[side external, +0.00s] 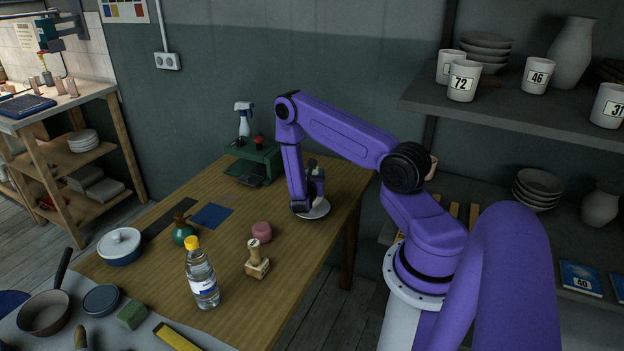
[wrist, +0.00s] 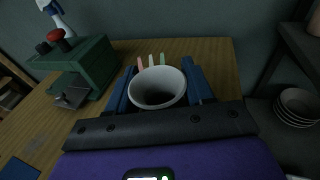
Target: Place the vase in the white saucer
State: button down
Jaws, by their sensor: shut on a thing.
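My gripper (side external: 314,190) is low over the far right part of the table, at the white saucer (side external: 318,211). In the wrist view its two blue fingers (wrist: 158,82) are shut on the sides of a pale, round-mouthed vessel (wrist: 173,73) with a dark inside. The arm hides most of this vessel in the side view, so whether it touches the saucer cannot be told. The saucer does not show in the wrist view. A small teal vase (side external: 182,236) with a brownish neck stands apart on the left part of the table.
A green machine (side external: 262,162) with a red knob stands behind left of my gripper. Pink, white and green sticks (wrist: 151,61) show just beyond the vessel. Shelves (side external: 520,110) are at the right.

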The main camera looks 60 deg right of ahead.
jog(key=shift+f, duration=0.65)
jog(key=shift+f, duration=0.5)
jog(key=shift+c, duration=2.2)
grip_release()
